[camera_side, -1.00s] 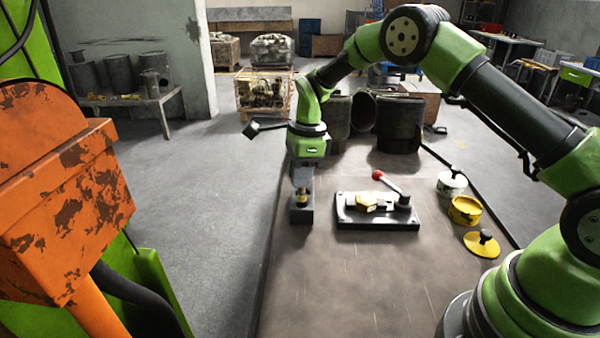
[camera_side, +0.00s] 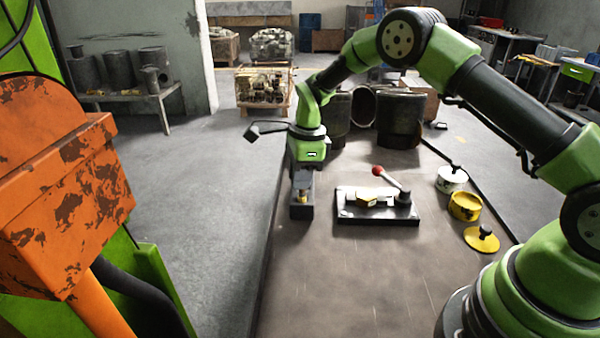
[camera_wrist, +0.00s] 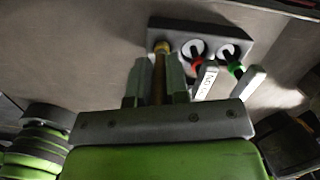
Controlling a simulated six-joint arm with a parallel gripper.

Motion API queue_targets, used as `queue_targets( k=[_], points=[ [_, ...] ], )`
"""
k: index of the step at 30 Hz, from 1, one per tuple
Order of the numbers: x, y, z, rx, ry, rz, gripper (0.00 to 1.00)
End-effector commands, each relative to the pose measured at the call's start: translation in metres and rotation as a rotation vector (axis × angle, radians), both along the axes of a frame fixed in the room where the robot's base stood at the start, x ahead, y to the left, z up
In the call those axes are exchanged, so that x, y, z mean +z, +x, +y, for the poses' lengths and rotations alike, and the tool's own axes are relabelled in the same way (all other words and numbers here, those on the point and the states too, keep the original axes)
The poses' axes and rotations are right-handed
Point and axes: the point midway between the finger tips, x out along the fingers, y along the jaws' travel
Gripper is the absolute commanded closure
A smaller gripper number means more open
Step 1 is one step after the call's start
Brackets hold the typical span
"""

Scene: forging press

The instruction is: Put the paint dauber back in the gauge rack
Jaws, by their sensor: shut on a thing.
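The gauge rack (camera_side: 302,212) is a dark grey block near the left edge of the bench; it also shows in the wrist view (camera_wrist: 216,36). Two gauges stand in it, one with a red part (camera_wrist: 196,66) and one with a green part (camera_wrist: 237,68), each with a pale tag. My gripper (camera_side: 302,187) points down right over the rack. In the wrist view its fingers (camera_wrist: 157,82) are shut on the paint dauber (camera_wrist: 159,68), a brownish yellow stick. The dauber's far end meets the rack's left end; how deep it sits is hidden.
A dark fixture plate (camera_side: 377,214) with a red-knobbed lever stands right of the rack. A white tin (camera_side: 451,181), a yellow tin (camera_side: 465,207) and a yellow lid (camera_side: 481,240) lie farther right. Large dark cylinders (camera_side: 399,122) stand behind. The front of the bench is clear.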

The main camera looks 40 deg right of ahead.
Motion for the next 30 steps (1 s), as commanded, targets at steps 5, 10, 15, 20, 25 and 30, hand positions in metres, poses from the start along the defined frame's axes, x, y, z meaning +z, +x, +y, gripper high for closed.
queue_targets(
  k=[5,10,15,20,25,30],
  points=[
    [-0.003,0.0,0.0,0.0,0.0,0.0,1.0],
    [-0.006,0.0,0.0,0.0,0.0,-0.001,1.0],
    [-0.009,0.0,0.0,0.0,0.0,-0.001,1.0],
    [-0.012,0.0,0.0,0.0,0.0,0.0,1.0],
    [-0.015,0.0,0.0,0.0,0.0,0.0,1.0],
    [-0.018,0.0,0.0,0.0,0.0,-0.001,1.0]
  ],
)
